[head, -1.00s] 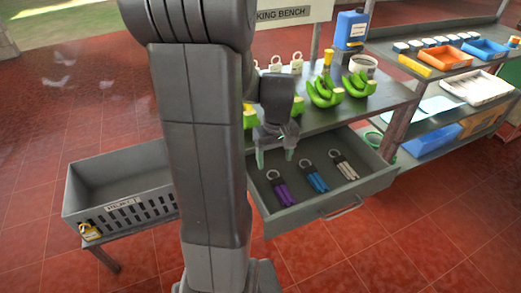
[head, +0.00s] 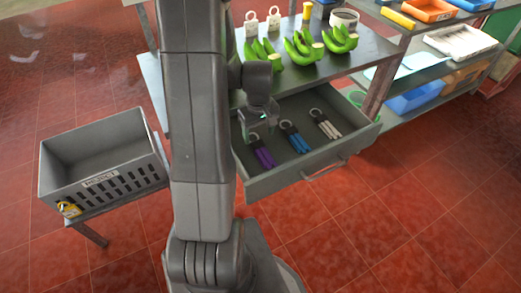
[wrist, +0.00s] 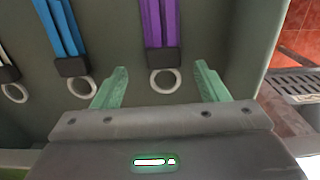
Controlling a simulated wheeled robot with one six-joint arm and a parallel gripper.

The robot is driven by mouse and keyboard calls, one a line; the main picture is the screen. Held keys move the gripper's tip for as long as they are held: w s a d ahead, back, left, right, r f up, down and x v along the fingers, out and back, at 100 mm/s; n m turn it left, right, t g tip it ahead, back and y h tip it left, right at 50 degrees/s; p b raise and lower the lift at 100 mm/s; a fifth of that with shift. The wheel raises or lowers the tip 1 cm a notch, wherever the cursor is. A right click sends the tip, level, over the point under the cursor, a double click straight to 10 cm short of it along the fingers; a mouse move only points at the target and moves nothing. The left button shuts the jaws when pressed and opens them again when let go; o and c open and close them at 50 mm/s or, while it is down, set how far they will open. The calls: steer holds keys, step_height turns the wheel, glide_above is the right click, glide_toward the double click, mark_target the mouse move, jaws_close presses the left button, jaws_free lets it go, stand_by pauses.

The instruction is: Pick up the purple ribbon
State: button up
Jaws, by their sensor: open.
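The purple ribbon (head: 264,156) lies in the open drawer (head: 291,176), the leftmost of three ribbon bundles, with a dark band and a pale ring at one end. In the wrist view the purple ribbon (wrist: 161,22) runs up from its ring, which lies between the two fingers. My gripper (head: 258,125) is over the left part of the drawer, by the ring end of the purple ribbon. In the wrist view my gripper (wrist: 160,88) is open, with a green finger on each side of the ring and nothing held. The height above the ribbon is hard to tell.
A blue ribbon (head: 298,143) and a whitish ribbon (head: 327,129) lie to the right in the drawer. Green bananas (head: 303,48) rest on the bench above. A grey crate (head: 102,183) stands at the left. The drawer walls surround the ribbons closely.

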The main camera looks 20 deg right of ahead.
mark_target(257, 143)
steer(key=shift+w+a+f, duration=0.1)
steer(key=shift+a+f, duration=0.05)
steer(key=shift+f, duration=1)
steer(key=shift+w+a+f, duration=0.1)
steer(key=shift+f, duration=1)
steer(key=shift+c, duration=0.5)
steer(key=c, duration=1)
